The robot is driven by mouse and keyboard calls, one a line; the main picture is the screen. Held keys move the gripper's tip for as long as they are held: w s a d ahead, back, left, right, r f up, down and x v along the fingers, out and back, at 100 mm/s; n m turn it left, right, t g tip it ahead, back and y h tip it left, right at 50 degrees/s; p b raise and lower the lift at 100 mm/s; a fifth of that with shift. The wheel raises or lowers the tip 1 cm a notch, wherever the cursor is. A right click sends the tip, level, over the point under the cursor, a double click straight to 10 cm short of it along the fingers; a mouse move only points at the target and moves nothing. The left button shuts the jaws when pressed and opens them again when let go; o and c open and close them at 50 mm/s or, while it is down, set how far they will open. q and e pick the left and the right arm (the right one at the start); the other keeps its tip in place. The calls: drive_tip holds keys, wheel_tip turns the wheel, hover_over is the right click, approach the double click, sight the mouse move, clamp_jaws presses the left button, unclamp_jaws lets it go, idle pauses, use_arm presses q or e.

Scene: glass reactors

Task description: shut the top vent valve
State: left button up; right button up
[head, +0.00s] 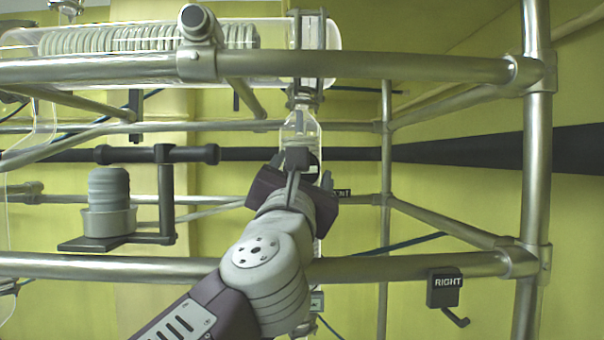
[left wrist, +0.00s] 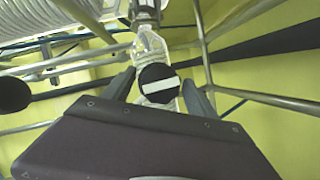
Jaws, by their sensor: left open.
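The vent valve's round black knob (left wrist: 158,84) with a white bar shows in the left wrist view, on a clear glass tube (left wrist: 150,47). The bar lies nearly level across the knob in that view. My left gripper (left wrist: 158,78) is open, with one finger on each side of the knob; I cannot tell whether either finger touches it. In the head view my left gripper (head: 297,160) is in front of the glass tube (head: 300,125) and hides most of the knob. My right gripper is not in view.
A metal pipe frame (head: 400,68) surrounds the glassware, with a front rail (head: 110,265) below. A glass coil condenser (head: 130,38) lies across the top. A grey cylindrical vessel (head: 109,190) stands on a black bracket at left. A "RIGHT" sign with a hook (head: 446,290) hangs at right.

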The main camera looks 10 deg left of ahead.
sight(303, 177)
use_arm(q)
drive_tip(key=b+v, duration=0.2)
drive_tip(key=v, duration=0.2)
drive_tip(key=shift+w+d, duration=0.1)
drive_tip(key=shift+d, duration=0.05)
drive_tip(key=b+v, duration=0.4)
drive_tip(key=b, duration=0.1)
drive_tip(key=shift+s+f, duration=0.3)
drive_tip(key=shift+s+r, duration=0.1)
drive_tip(key=shift+s, duration=0.15)
drive_tip(key=shift+w, duration=0.1)
